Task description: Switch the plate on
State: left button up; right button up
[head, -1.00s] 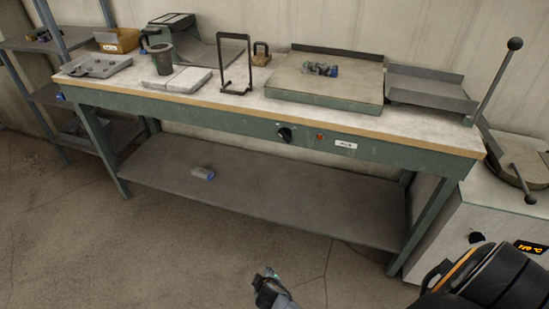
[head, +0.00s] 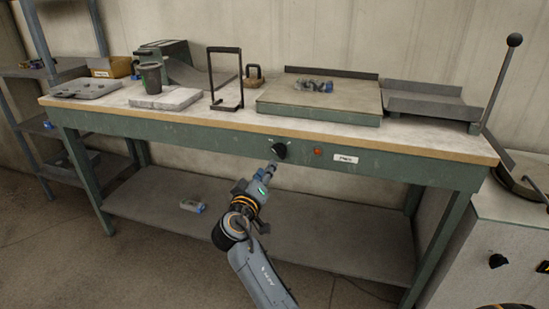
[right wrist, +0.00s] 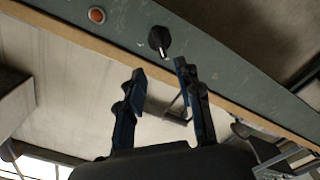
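The plate (head: 322,97) is a flat square slab on the bench top, with a raised dark strip along its back. A black knob (head: 279,150) sits on the bench's green front rail, below the plate's left part. An orange-red indicator (head: 318,152) is right of it; I cannot tell whether it is lit. My right gripper (head: 272,167) is just below and in front of the knob. In the right wrist view the gripper (right wrist: 160,70) has its fingers apart with nothing between them, and the knob (right wrist: 159,42) lies just beyond the tips. My left gripper is out of view.
Several small blue-grey parts (head: 314,85) lie on the plate. A black frame (head: 226,104), a cup (head: 150,77) and a grey slab (head: 166,98) stand to the left. A grey tray (head: 432,106) is to the right. The lower shelf (head: 330,226) is mostly clear.

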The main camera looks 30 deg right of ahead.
aim_at(276, 153)
jog(key=x, duration=0.8)
jog(key=shift+b, duration=0.3)
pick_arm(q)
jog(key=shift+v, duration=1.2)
pick_arm(e)
jog(key=shift+w+d, duration=0.45)
jog(key=shift+f, duration=0.1)
grip_shut()
